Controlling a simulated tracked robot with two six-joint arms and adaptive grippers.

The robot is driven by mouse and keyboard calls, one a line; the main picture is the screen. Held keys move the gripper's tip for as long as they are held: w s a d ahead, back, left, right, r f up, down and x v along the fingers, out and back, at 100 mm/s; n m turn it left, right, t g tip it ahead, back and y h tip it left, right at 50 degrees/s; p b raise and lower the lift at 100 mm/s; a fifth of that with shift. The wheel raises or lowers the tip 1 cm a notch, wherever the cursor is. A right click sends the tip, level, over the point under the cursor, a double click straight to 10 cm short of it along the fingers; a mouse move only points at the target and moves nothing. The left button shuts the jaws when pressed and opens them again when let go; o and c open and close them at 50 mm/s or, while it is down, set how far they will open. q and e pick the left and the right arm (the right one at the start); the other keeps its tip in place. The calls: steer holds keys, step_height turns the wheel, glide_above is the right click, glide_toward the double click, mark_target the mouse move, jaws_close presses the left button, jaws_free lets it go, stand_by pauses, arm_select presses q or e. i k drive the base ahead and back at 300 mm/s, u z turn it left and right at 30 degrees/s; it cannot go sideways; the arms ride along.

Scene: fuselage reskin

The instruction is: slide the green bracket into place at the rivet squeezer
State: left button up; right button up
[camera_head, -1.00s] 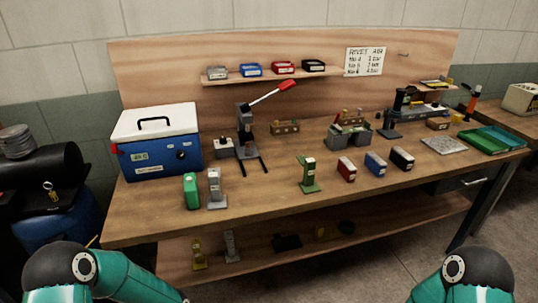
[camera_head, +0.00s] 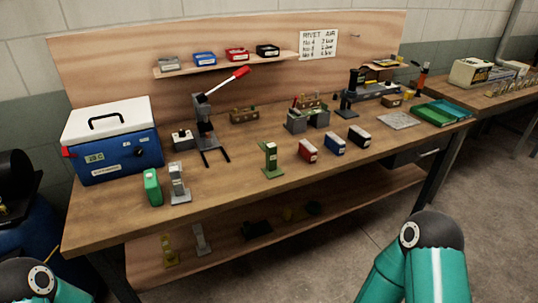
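A green bracket-like piece (camera_head: 270,161) stands upright on a flat foot near the front middle of the workbench. A hand press with a long red-tipped lever (camera_head: 204,122) stands behind it to the left. A dark bench tool with a grey bar (camera_head: 374,93) stands at the back right. I cannot tell for sure which of the two is the rivet squeezer. Neither of my grippers shows; only links of my arms enter at the lower left and lower right corners. Nothing touches the green piece.
A blue cooler (camera_head: 118,157) fills the left end. The bench front before the bracket is clear.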

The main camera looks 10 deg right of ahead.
mark_target(271, 170)
steer(key=z, duration=0.3)
steer(key=i, duration=0.2)
steer(key=u, duration=2.55)
steer(key=k, duration=1)
steer(key=z, duration=1.15)
steer(key=i, duration=1.05)
steer(key=z, duration=0.1)
